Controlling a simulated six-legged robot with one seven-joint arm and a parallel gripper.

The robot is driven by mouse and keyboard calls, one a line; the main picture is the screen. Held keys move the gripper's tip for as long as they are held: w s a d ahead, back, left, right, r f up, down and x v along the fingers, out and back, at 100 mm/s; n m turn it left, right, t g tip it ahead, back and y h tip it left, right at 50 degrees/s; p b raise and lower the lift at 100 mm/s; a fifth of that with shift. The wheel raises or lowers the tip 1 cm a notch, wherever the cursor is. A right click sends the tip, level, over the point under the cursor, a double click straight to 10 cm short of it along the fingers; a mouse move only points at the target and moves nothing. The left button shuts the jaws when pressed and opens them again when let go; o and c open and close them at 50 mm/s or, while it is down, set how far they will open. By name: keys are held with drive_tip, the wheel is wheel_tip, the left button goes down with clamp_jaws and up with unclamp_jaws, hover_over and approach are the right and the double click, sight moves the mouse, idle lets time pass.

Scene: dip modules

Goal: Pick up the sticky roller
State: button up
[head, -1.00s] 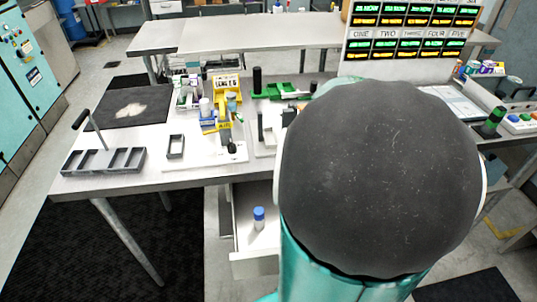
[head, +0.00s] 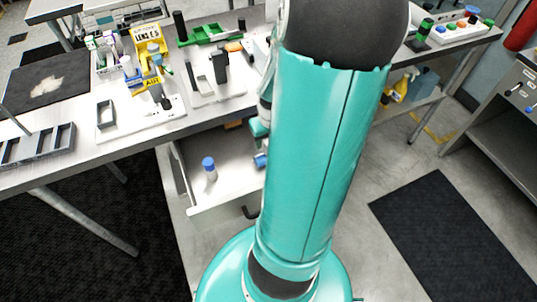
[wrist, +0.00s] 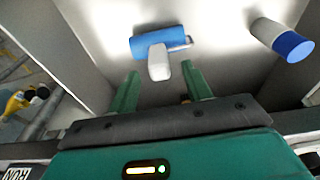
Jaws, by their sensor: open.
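The sticky roller, with a blue cylinder (wrist: 158,42) and a stubby white handle (wrist: 159,63), lies in the open drawer. In the head view, a blue piece that looks like the roller (head: 261,160) shows at the edge of my arm, which hides the rest. My gripper (wrist: 161,76) is open and empty inside or just above the drawer. Its two green fingers point towards the roller, with the white handle in line with the gap between them. I cannot tell whether the fingertips are level with the handle.
A white bottle with a blue cap (wrist: 285,40) stands in the same drawer (head: 222,213), right of the roller in the wrist view. Drawer walls flank my gripper. The workbench (head: 115,150) with trays and fixtures is above the drawer. A yellow spray bottle (head: 402,85) sits on a shelf.

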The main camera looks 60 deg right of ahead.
drive_tip(key=shift+w+d+f, duration=0.1)
drive_tip(key=shift+w+f, duration=0.05)
drive_tip(key=shift+f, duration=1.2)
drive_tip(key=shift+w+d+f, duration=0.1)
drive_tip(key=shift+w+f, duration=0.05)
drive_tip(key=shift+f, duration=1.15)
drive_tip(key=shift+c, duration=0.4)
clamp_jaws()
